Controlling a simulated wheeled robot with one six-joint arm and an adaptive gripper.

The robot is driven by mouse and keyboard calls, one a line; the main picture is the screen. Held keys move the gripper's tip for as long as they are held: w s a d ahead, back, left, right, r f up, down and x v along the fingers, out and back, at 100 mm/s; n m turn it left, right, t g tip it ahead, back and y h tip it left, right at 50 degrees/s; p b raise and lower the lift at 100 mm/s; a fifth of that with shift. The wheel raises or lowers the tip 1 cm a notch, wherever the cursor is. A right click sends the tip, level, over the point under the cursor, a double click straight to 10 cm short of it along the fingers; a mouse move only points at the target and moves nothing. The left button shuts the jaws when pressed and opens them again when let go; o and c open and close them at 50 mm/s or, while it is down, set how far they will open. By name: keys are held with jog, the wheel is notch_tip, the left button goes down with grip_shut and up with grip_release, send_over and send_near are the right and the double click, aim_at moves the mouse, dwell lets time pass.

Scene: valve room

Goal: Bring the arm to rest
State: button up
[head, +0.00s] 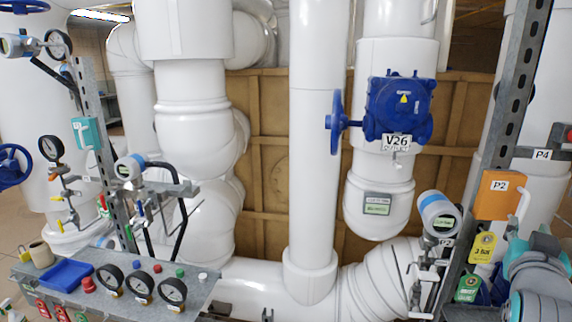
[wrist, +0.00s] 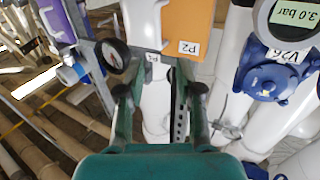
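My gripper (wrist: 160,92) shows in the wrist view with its two dark fingers spread apart and nothing held between them. Behind the gap are a white pipe and a grey slotted post. An orange box labelled P2 (wrist: 184,32) is just beyond and above the fingertips. In the head view, grey and teal parts of my arm (head: 540,275) show at the lower right edge, close to the post that carries the orange P2 box (head: 498,195). I cannot make out my fingertips in the head view.
A blue valve V26 (head: 398,108) is on the white pipes. A yellow tag reading 3 bar (head: 482,247) and a green tag (head: 468,288) hang beside my arm. A grey shelf (head: 196,298) with several gauges and a blue tray (head: 66,275) stands at the lower left.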

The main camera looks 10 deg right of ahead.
jog(key=s+a+f+n+t+y, duration=0.1)
jog(key=s+a+f+n+y, duration=0.15)
jog(key=a+f, duration=0.5)
jog(key=s+a+f+n+t+y, duration=0.1)
jog(key=a+f+n+y, duration=0.2)
jog(key=f, duration=0.7)
jog(key=s+a+f+n+t+y, duration=0.1)
jog(key=a+f+n+y, duration=0.1)
jog(key=a+f, duration=0.6)
jog(key=s+a+f+y, duration=0.2)
jog(key=s+a+f, duration=0.1)
jog(key=s, duration=0.6)
jog(key=s+a+f+n+y, duration=0.1)
jog(key=s+a+f, duration=0.2)
jog(key=s, duration=0.6)
jog(key=s+a+f+n+y, duration=0.1)
jog(key=s+a+f, duration=0.3)
jog(key=s, duration=0.6)
jog(key=shift+a+y, duration=0.7)
jog(key=shift+y, duration=0.15)
jog(key=shift+d, duration=0.15)
